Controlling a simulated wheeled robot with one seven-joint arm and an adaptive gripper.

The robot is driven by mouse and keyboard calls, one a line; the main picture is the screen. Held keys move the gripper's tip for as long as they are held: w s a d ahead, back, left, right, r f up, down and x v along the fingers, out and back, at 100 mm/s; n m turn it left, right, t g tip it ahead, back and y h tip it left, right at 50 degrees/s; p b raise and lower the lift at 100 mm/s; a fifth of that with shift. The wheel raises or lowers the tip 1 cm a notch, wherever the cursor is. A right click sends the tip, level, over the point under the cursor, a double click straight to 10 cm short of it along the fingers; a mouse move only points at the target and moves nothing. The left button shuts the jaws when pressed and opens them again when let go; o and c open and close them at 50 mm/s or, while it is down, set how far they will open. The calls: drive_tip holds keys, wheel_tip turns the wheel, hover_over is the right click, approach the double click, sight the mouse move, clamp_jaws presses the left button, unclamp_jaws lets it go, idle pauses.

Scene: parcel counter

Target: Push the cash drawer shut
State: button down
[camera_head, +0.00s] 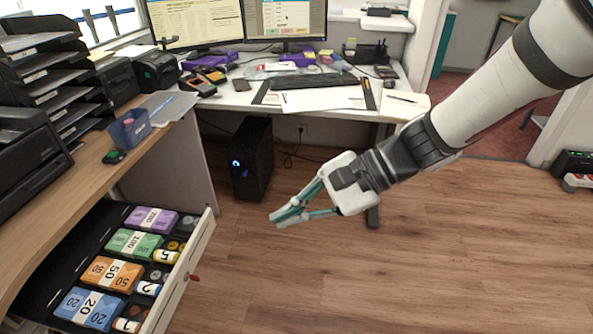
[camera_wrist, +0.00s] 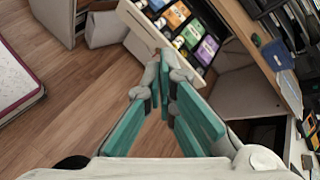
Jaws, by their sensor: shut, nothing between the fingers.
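The cash drawer (camera_head: 187,268) stands pulled out under the wooden counter at the lower left of the head view. It holds bundles of coloured notes and coin rolls, and a small red knob (camera_head: 194,277) sits on its white front. In the wrist view the drawer (camera_wrist: 147,29) is at the top, beyond the fingertips. My gripper (camera_head: 274,218) is shut and empty. It is in the air to the right of the drawer front, apart from it. Its teal finger pads also show in the wrist view (camera_wrist: 164,112).
The wooden counter (camera_head: 100,165) above the drawer carries black paper trays and a blue bin (camera_head: 130,130). A desk with two monitors, a keyboard and papers is at the back. A black computer tower (camera_head: 252,160) stands on the floor under it. The wooden floor right of the drawer is clear.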

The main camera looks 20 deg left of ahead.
drive_tip(key=w+a+f+m+y+b, duration=0.2)
drive_tip(key=a+f+b, duration=0.15)
drive_tip(key=f, duration=0.25)
drive_tip(key=w+a+f+m+y+b, duration=0.1)
drive_tip(key=w+a+f+m+b, duration=0.15)
drive_tip(key=a+f, duration=0.35)
drive_tip(key=m+t+y+b, duration=0.2)
drive_tip(key=m+b, duration=0.1)
drive_tip(key=m, duration=0.3)
approach(202, 240)
drive_tip(key=b+x, duration=0.1)
drive_tip(key=x, duration=0.5)
drive_tip(key=shift+f, duration=0.15)
